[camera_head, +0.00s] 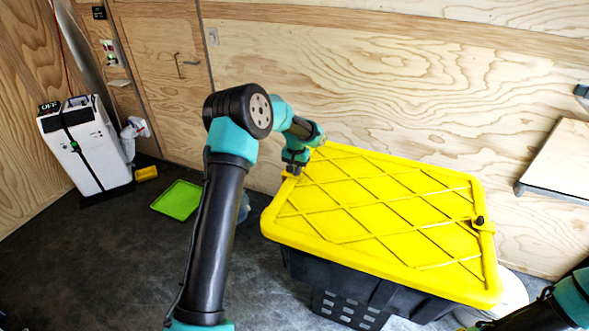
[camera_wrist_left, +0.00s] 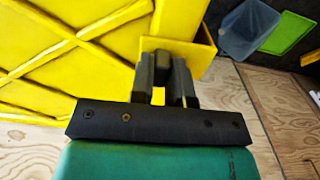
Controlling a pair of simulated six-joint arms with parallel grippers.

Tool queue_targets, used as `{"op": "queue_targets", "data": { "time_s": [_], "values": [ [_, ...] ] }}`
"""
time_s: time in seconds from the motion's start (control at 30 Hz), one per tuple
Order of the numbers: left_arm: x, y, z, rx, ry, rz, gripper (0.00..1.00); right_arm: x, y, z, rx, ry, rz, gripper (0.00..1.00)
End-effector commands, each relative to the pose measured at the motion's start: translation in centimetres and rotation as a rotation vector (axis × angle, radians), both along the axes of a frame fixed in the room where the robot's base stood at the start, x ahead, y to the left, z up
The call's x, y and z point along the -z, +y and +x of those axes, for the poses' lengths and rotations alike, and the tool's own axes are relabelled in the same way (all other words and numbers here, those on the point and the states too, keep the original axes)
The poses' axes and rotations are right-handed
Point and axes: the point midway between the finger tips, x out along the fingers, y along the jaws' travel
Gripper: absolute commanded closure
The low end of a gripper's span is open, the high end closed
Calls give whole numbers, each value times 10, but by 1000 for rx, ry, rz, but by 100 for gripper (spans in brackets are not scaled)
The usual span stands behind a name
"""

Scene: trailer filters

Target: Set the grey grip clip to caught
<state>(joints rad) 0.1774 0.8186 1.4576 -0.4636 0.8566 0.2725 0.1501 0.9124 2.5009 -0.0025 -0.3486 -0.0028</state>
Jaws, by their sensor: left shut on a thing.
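A black tote (camera_head: 345,295) has a yellow ribbed lid (camera_head: 385,215) on it. My left gripper (camera_head: 292,172) is at the lid's far left edge. In the left wrist view its fingers (camera_wrist_left: 165,75) are shut on a small dark grey grip (camera_wrist_left: 163,58), by a yellow tab (camera_wrist_left: 206,34) on the lid's edge; this looks like the grey grip clip. The fingers hide most of it, and I cannot tell its setting. Another clip with a black knob (camera_head: 480,221) sits at the lid's right edge. My right gripper is out of view; only part of that arm shows at bottom right.
A white machine (camera_head: 85,145) with an OFF sign stands at left. A green tray (camera_head: 178,200) and a small yellow item (camera_head: 146,173) lie on the floor. A translucent bin (camera_wrist_left: 248,28) is near the tote. A shelf (camera_head: 560,160) juts from the wall at right. The front-left floor is clear.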

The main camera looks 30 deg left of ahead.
Motion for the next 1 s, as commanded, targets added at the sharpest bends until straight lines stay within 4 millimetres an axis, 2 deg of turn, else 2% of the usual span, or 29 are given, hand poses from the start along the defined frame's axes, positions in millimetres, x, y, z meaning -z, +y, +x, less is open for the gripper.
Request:
{"op": "queue_targets", "data": {
  "time_s": [0.03,0.13,0.37,0.4,0.67,1.0],
  "values": [
    [0,-9,1,4,0,-1,100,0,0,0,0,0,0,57],
    [0,-18,3,3,0,0,100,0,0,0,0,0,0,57],
    [0,-18,3,1,0,0,100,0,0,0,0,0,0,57],
    [0,-18,3,1,-1,0,82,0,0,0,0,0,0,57],
    [0,-18,3,1,0,0,57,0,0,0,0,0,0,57],
    [-4,-18,3,0,-1,0,57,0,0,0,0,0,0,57]
  ]
}}
